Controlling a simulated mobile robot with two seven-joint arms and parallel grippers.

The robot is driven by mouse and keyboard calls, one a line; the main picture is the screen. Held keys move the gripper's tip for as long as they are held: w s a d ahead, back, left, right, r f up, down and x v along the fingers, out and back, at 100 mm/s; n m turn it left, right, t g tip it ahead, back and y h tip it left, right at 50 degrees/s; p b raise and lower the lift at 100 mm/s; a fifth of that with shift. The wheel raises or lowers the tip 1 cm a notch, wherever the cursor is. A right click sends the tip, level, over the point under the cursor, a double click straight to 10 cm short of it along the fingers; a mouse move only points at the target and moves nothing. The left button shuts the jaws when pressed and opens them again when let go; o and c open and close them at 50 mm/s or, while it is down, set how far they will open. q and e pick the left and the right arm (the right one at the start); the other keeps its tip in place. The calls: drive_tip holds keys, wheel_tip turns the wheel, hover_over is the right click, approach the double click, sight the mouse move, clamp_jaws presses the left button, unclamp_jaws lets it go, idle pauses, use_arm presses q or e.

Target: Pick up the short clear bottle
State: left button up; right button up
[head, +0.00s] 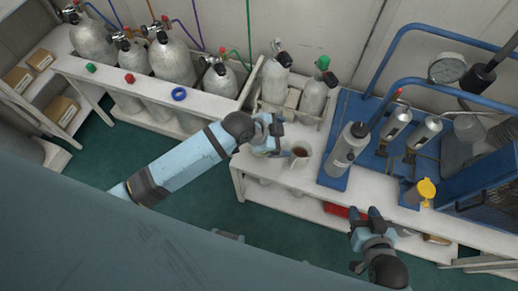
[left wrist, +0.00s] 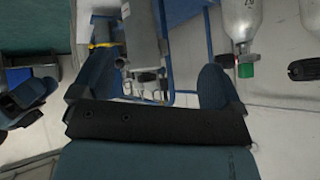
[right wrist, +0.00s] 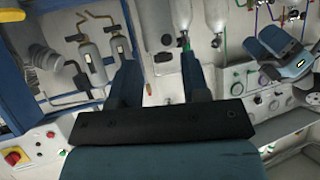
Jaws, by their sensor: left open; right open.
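I cannot make out a short clear bottle for certain in any view. A pale cup-like container with brown contents (head: 300,156) stands on the white bench in the head view, just right of my left gripper. My left gripper (head: 281,138) is open over the bench's left end, with nothing seen held. In the left wrist view its fingers (left wrist: 152,85) are spread, with a grey cylinder (left wrist: 143,40) beyond them. My right gripper (head: 366,213) is open and empty at the bench's front edge. Its spread fingers show in the right wrist view (right wrist: 160,85).
A grey cylinder (head: 346,148) stands on a blue base right of the cup. A blue-railed panel (head: 400,90) with gauge and small cylinders fills the right. Two tanks (head: 275,80) stand in a rack behind. A yellow-topped item (head: 426,188) sits right. A red item (head: 338,209) lies below.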

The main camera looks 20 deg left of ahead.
use_arm(q)
drive_tip(key=w+f+m+g+y+b, duration=0.2)
drive_tip(key=w+f+m+g+b, duration=0.15)
drive_tip(key=w+m+b, duration=0.35)
drive_tip(key=w+a+m+g+y+b, duration=0.25)
drive_tip(key=a+m+y+b, duration=0.3)
drive_tip(key=a+b, duration=0.3)
use_arm(e)
wheel_tip(320, 180, down, 11)
drive_tip(key=a+y, duration=0.1)
drive_tip(key=a, duration=0.1)
use_arm(q)
wheel_tip(320, 180, down, 13)
drive_tip(key=b, duration=0.3)
drive_tip(key=shift+a+h+b, duration=0.3)
drive_tip(key=shift+h+b, duration=0.05)
drive_tip(key=shift+r, duration=0.15)
drive_tip(key=c, duration=1.3)
use_arm(e)
drive_tip(key=w+a+r+t+y, duration=0.2)
drive_tip(key=w+r+t, duration=0.1)
drive_tip(key=r, duration=0.3)
drive_tip(key=shift+a+r+t, duration=0.15)
drive_tip(key=shift+a+t, duration=0.15)
drive_tip(key=shift+t, duration=0.1)
